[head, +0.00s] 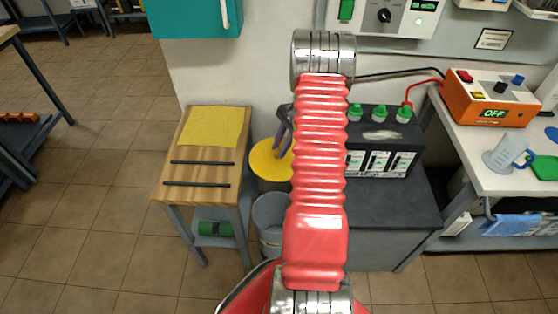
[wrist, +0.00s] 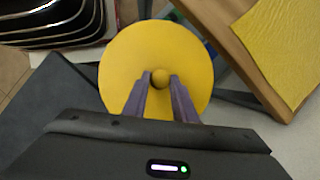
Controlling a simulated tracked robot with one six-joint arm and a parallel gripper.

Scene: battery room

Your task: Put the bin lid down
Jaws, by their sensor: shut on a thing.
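The bin lid (wrist: 118,66) is a round yellow disc with a small round knob (wrist: 160,76) at its middle. My gripper (wrist: 160,80) is shut on this knob in the wrist view. In the head view the lid (head: 268,164) shows left of my red arm, which hides its right part, and my gripper (head: 285,140) reaches down to it. A grey bin (head: 268,212) stands on the floor below the lid in the picture, partly hidden by my arm. I cannot tell whether the lid touches the bin.
A small wooden table (head: 176,150) with a yellow cloth (head: 212,127) and two dark rods stands left of the lid. A dark battery (head: 385,150) with green caps sits on a grey cabinet (head: 405,200) to the right. An orange charger (head: 490,98) stands on the right bench.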

